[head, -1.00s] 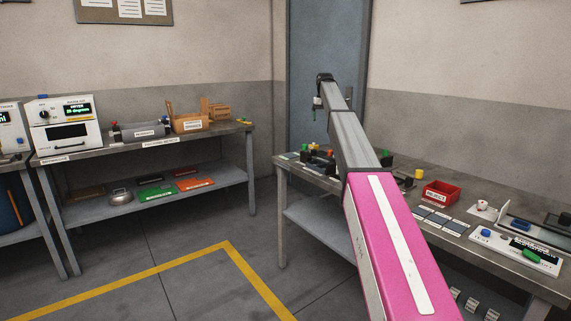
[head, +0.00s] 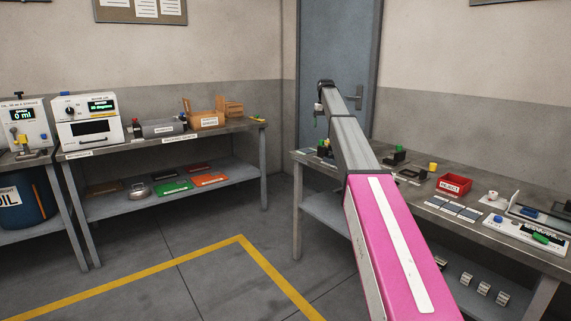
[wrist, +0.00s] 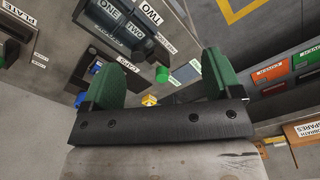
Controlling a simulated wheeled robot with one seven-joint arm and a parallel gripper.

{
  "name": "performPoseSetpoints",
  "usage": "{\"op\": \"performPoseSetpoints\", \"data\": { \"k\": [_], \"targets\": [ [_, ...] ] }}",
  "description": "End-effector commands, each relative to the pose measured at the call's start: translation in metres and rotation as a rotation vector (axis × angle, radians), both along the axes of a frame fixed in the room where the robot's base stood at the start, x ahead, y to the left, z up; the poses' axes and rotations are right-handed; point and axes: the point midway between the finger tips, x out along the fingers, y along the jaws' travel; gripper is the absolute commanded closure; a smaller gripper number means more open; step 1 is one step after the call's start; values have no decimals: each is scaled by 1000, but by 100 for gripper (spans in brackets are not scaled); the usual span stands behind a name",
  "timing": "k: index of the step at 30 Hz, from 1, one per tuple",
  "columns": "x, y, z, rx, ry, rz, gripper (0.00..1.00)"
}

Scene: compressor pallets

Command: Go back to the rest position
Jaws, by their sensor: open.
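My gripper (wrist: 165,85) shows in the wrist view with its two green fingers apart and nothing between them. In the head view my pink and grey arm reaches up over the right-hand bench (head: 430,185), and the fingers there are too small and hidden to make out clearly. Beyond the fingers, the wrist view shows a green round part (wrist: 162,74), a small yellow part (wrist: 149,100) and a dark block marked ONE and TWO (wrist: 115,35). They appear apart from the fingers.
A red bin (head: 454,185) and several small parts stand on the right bench. The left bench (head: 160,140) holds a white dryer (head: 90,121) and wooden boxes (head: 206,119). A blue drum (head: 25,200) stands at far left. The floor inside the yellow line (head: 240,238) is clear.

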Motion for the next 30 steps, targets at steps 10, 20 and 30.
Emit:
{"op": "performPoseSetpoints", "data": {
  "k": [10, 20, 30],
  "targets": [
    [-49, 0, -79, 0, 2, -8, 16],
    [-161, 0, -218, 0, 3, -23, 16],
    [-331, 0, -358, 0, 1, -45, 16]
  ]
}}
